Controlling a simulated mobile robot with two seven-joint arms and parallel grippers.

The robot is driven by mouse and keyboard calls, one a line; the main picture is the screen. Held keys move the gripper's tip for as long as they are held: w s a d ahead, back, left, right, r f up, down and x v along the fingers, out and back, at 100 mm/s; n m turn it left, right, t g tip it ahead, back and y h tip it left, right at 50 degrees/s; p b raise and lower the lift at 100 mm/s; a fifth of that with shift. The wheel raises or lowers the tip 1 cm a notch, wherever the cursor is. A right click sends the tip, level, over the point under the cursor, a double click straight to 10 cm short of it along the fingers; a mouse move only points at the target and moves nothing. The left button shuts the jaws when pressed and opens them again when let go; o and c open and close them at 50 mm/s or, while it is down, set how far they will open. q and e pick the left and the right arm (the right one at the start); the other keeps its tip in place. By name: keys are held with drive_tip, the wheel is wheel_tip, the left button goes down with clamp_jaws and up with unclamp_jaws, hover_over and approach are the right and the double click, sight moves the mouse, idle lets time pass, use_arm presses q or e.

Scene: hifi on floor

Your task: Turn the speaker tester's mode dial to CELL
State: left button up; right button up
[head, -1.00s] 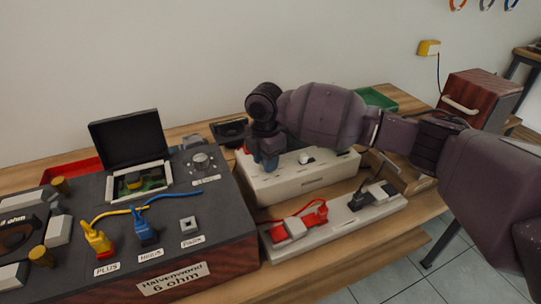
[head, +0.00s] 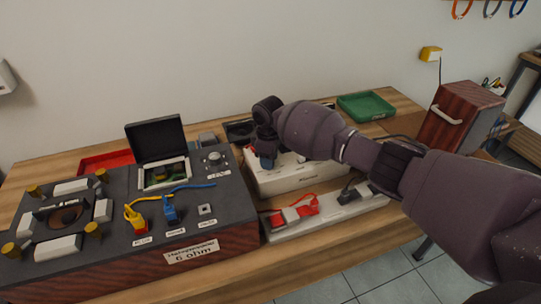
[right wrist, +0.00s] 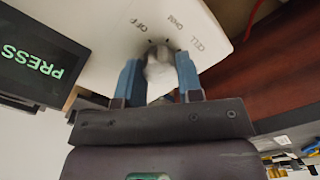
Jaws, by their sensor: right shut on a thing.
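The speaker tester is a white box (head: 315,180) on the table, right of the dark speaker box in the head view. My right gripper (head: 266,163) points down at the tester's left end. In the right wrist view its two blue fingers (right wrist: 158,80) are shut on the dial, one on each side. The fingers and shadow leave the dial's exact pointing unclear. My left gripper is out of view.
The dark speaker box (head: 120,235), with yellow and blue plugs, stands at left. A screen (right wrist: 30,65) reads PRESS in green. A white strip with red and black plugs (head: 325,218) lies in front of the tester. A green tray (head: 365,106) sits behind.

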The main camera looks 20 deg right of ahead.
drive_tip(key=shift+r+m+p, duration=0.1)
drive_tip(key=shift+m+p, duration=0.3)
drive_tip(key=shift+m, duration=0.6)
drive_tip(key=shift+p, duration=0.35)
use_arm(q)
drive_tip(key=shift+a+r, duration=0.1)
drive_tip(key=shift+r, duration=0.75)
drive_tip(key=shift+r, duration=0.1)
use_arm(e)
drive_tip(key=o, duration=0.9)
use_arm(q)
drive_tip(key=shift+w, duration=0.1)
